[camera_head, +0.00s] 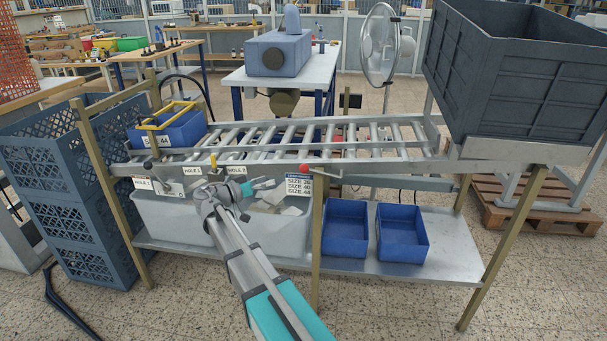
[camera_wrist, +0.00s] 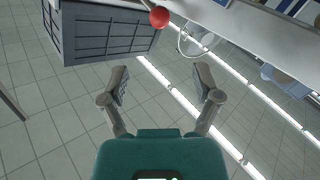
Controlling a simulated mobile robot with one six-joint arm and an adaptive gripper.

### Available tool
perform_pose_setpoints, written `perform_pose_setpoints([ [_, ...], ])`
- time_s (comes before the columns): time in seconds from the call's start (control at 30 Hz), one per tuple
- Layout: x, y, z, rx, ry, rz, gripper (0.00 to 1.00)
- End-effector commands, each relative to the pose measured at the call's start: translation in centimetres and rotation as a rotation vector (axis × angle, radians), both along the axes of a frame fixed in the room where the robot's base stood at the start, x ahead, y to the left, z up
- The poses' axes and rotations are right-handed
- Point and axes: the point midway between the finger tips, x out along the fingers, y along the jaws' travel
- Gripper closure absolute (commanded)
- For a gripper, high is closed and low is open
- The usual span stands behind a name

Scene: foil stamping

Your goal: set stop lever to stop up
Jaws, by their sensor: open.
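A red ball knob (camera_head: 304,168) sits on the front rail of the roller conveyor, right of its middle, with a short metal bar running to its right. It looks like the stop lever; I cannot tell its setting. A red ball (camera_wrist: 159,17) shows beyond the fingertips there.
A blue bin with a yellow handle (camera_head: 178,131) rests at the conveyor's left end. A large dark crate (camera_head: 520,75) stands at its right end. Two blue trays (camera_head: 402,240) and a grey tub (camera_head: 165,215) are on the lower shelf. Labels hang below the front rail.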

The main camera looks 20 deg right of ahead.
Motion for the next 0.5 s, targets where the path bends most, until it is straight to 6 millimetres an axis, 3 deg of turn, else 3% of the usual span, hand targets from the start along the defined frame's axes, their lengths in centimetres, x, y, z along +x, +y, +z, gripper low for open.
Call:
perform_pose_setpoints([
  [0.5,0.07,-0.94,0.02,0.002,0.002,-0.003,0.19],
])
